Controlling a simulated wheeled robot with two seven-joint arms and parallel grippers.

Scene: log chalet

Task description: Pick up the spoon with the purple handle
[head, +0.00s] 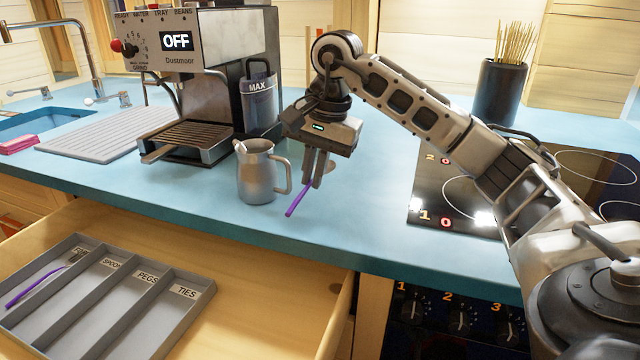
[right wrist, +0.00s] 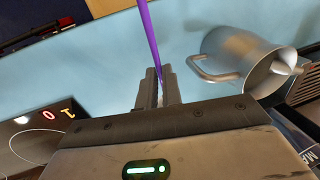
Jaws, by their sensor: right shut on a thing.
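My right gripper (head: 318,168) is shut on the purple-handled spoon (head: 298,198) above the blue counter, just right of the metal jug. The purple handle points down and to the left, toward the counter's front edge. In the right wrist view the purple handle (right wrist: 148,35) runs away from between the fingers of my right gripper (right wrist: 158,88). The spoon's bowl end is hidden at the fingers. Whether the handle touches the counter is hard to tell. My left gripper is not in view.
The metal jug (head: 257,177) stands close left of my right gripper, its handle toward it. A coffee machine (head: 200,80) is behind. A black hob (head: 440,195) is at right. The open drawer below holds a grey divided tray (head: 128,318) with another purple-handled utensil (head: 33,288) in the left compartment.

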